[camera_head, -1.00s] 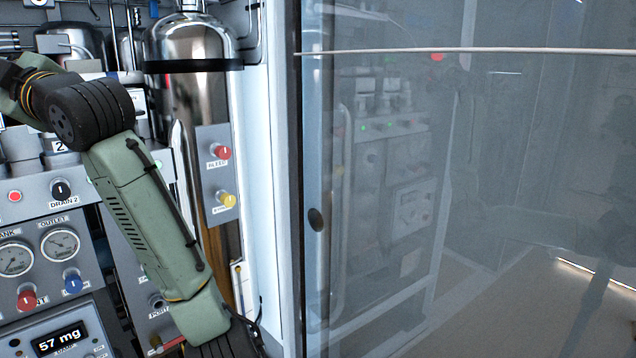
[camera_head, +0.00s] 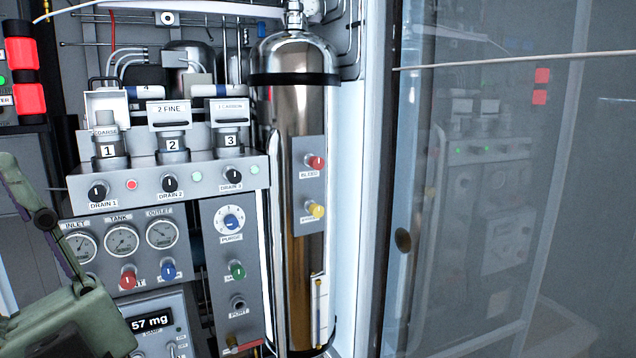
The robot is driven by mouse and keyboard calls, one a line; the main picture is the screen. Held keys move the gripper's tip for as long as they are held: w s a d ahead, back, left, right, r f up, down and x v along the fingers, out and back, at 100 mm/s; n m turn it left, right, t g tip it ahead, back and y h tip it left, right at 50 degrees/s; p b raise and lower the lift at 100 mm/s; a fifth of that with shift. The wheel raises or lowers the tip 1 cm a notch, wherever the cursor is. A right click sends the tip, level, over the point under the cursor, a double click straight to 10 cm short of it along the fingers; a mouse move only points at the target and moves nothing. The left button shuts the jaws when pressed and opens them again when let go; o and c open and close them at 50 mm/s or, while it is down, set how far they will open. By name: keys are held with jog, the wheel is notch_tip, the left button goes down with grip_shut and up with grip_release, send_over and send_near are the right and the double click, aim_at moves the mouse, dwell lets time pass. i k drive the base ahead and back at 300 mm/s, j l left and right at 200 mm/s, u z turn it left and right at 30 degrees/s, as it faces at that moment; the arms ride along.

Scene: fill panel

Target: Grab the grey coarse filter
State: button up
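The grey coarse filter (camera_head: 105,120) stands upright in the slot marked 1 at the left end of the filter block (camera_head: 170,178). A label reading COARSE shows on it, and its grey top sticks up in front of a raised white cap (camera_head: 101,99). The slots marked 2 and 3 beside it hold the fine filter (camera_head: 173,120) and the carbon filter (camera_head: 230,115), both with caps down.
A tall steel cylinder (camera_head: 290,150) stands right of the filters, with a glass door (camera_head: 480,200) beyond it. Gauges and valve knobs fill the panel below. Pipes run behind the filters. The space directly in front of the coarse filter looks clear.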

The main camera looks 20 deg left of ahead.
aim_at(106, 125)
jog(key=k+j+u, duration=0.1)
jog(key=j+u, duration=0.15)
jog(key=u, duration=0.15)
jog(key=k+j+u, duration=0.1)
jog(key=j+u, duration=0.65)
jog(key=k+l, duration=0.05)
jog(key=l, duration=0.05)
